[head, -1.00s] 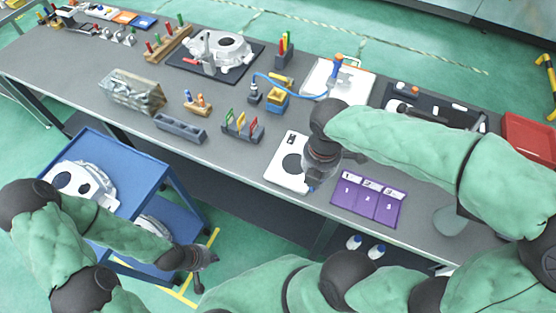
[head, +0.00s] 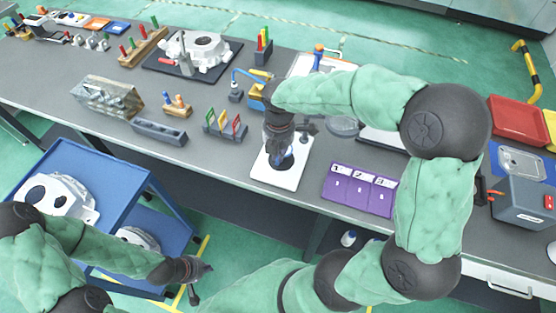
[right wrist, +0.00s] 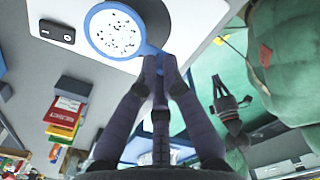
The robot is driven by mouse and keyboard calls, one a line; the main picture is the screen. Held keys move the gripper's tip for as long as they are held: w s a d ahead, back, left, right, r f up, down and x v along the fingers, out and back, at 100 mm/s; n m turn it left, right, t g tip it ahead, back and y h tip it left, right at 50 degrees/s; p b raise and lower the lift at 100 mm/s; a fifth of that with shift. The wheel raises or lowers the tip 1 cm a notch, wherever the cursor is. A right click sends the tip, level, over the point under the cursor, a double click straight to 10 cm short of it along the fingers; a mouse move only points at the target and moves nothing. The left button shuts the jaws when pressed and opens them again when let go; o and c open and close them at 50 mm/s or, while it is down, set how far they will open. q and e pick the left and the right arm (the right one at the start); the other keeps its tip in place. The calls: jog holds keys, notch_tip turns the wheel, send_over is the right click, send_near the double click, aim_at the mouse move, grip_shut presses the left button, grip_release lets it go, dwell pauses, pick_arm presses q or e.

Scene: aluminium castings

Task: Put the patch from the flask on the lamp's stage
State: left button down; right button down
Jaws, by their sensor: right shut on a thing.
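The patch (right wrist: 117,33) is a white disc with black specks in a blue rim with a blue handle. My right gripper (right wrist: 160,68) is shut on the handle. In the right wrist view the disc shows over the white plate of the lamp's stage (right wrist: 190,12), with a small black switch on the plate. I cannot tell whether it touches. In the head view the right gripper (head: 278,155) is over the stage (head: 262,172) and hides the disc. I cannot make out the flask for certain. My left gripper (head: 200,283) is open and empty, low beside the blue cart.
A purple three-section mat (head: 358,190) lies right of the stage. A grey rack with coloured tags (head: 226,126) stands to its left. A yellow block with a blue tube (head: 258,95) is behind. A blue cart (head: 130,185) stands in front of the bench.

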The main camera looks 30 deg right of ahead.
notch_tip(320, 180, down, 3)
jog(key=shift+w+f+b, duration=0.1)
jog(key=shift+b, duration=0.6)
jog(key=shift+f, duration=0.1)
jog(key=shift+f, duration=0.25)
jog(key=c, duration=1.4)
grip_release()
jog(key=shift+r, duration=0.1)
notch_tip(320, 180, up, 12)
jog(key=p, duration=0.4)
jog(key=shift+d+r, duration=0.1)
jog(key=shift+r, duration=0.1)
